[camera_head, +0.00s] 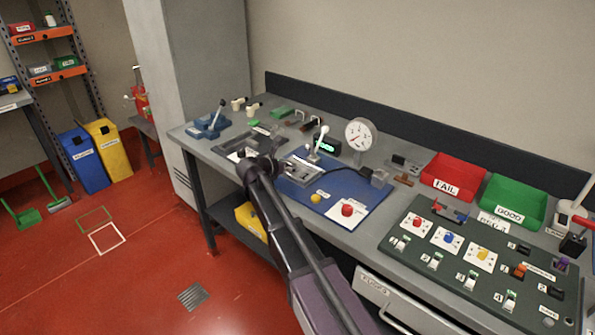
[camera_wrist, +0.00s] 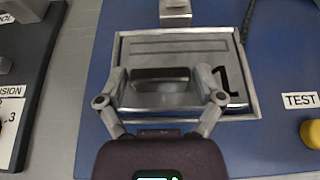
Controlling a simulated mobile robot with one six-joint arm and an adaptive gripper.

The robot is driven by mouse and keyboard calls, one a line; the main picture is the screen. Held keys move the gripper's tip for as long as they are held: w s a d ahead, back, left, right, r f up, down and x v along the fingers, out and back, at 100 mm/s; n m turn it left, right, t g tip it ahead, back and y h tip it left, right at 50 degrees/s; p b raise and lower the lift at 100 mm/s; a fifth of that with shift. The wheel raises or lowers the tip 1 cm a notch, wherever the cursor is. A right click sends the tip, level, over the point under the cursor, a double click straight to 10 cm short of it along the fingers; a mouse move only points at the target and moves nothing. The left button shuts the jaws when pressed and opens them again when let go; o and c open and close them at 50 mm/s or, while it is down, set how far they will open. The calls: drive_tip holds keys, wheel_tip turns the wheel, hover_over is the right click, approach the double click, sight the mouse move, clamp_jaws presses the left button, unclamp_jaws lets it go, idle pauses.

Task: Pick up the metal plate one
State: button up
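The metal plate one (camera_wrist: 232,84) is a grey plate marked with a black "1". In the wrist view it lies in a square metal fixture (camera_wrist: 180,45) on a blue mat. My gripper (camera_wrist: 161,78) is over the plate with its two fingers spread wide apart. A grey shape with a dark upper edge shows between the fingers; I cannot tell whether the fingers touch the plate. In the head view, the fixture (camera_head: 303,171) sits on the blue mat (camera_head: 335,205), partly behind my arm, and the plate itself is not clear there.
A TEST label (camera_wrist: 300,100) and yellow button (camera_wrist: 312,133) lie right of the fixture. A dial gauge (camera_head: 361,134) and upright lever (camera_head: 319,141) stand behind it. A red FAIL bin (camera_head: 455,176), green GOOD bin (camera_head: 514,201) and dark switch panel (camera_head: 480,280) are to the right.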

sight(289, 162)
drive_tip(key=c, duration=0.7)
drive_tip(key=shift+r, duration=0.25)
wheel_tip(289, 162, up, 3)
drive_tip(key=p, duration=0.3)
drive_tip(key=s, duration=0.5)
drive_tip(key=s+d+r+p, duration=0.1)
drive_tip(key=s, duration=0.4)
drive_tip(key=s+d+p, duration=0.1)
drive_tip(key=s, duration=0.4)
drive_tip(key=shift+s+d+r, duration=0.25)
drive_tip(key=shift+s, duration=0.15)
